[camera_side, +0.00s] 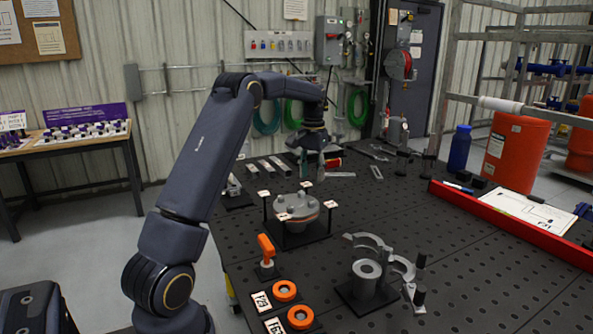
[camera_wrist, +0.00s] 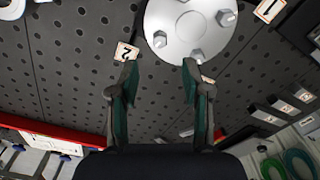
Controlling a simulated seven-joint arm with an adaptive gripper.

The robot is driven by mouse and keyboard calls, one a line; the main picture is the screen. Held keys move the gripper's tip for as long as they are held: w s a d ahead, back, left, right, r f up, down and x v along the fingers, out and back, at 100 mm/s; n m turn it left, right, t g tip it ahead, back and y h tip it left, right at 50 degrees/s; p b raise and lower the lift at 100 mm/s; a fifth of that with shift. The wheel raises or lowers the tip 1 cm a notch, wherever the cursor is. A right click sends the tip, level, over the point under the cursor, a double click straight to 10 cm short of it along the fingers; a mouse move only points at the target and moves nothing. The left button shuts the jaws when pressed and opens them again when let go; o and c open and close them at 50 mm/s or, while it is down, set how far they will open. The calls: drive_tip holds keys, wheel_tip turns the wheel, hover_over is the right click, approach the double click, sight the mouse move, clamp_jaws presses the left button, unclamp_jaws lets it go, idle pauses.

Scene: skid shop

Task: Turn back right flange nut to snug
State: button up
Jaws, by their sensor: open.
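A round grey flange (camera_side: 297,206) with several nuts on its top sits on a black base among posts with small white tags. In the wrist view the flange (camera_wrist: 187,12) is partly cut off by the top edge, with nuts (camera_wrist: 227,18), (camera_wrist: 160,40) and (camera_wrist: 197,55) near its rim. I cannot tell for sure which one is the back right nut. My gripper (camera_side: 313,172) hangs above and behind the flange in the side view. In the wrist view its fingers (camera_wrist: 160,72) are apart with nothing between them, beside the flange's edge.
Tags (camera_wrist: 127,51) and (camera_wrist: 268,10) stand close around the flange; another is partly behind a finger.

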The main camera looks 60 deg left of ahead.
sight(312, 201)
drive_tip(key=shift+r, duration=1.7)
drive_tip(key=d+r+n+y, duration=0.3)
drive_tip(key=d+n+y, duration=0.3)
drive_tip(key=n, duration=0.6)
drive_tip(key=shift+h, duration=0.8)
drive_tip(key=x, duration=1.6)
drive_tip(key=shift+w+d+f, duration=0.15)
drive_tip(key=shift+d+f, duration=0.05)
drive_tip(key=shift+d, duration=0.05)
